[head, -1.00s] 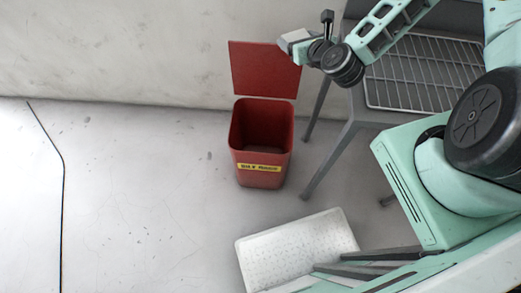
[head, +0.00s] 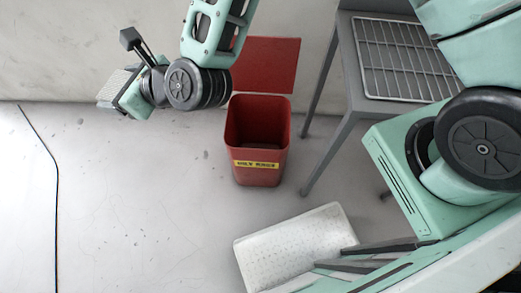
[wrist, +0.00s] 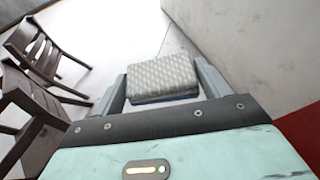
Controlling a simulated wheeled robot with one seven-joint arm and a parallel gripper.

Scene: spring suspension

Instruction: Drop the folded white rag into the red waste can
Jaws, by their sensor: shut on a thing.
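The red waste can (head: 259,178) stands on the floor in the head view. It is open at the top, with its red lid (head: 268,65) raised at the back and a yellow label on its front. My gripper (head: 112,92) is up in the air to the left of the can in that view. In the wrist view my gripper (wrist: 160,90) is shut on the folded white rag (wrist: 162,75), a textured pale pad with a dark blue underside. The rag (head: 115,84) shows only partly in the head view.
A grey stand with a wire rack (head: 400,60) is right of the can. A white perforated step or box (head: 290,245) lies in front. Dark wooden chairs (wrist: 38,50) show at left in the wrist view. A cable (head: 52,165) runs along the floor at left.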

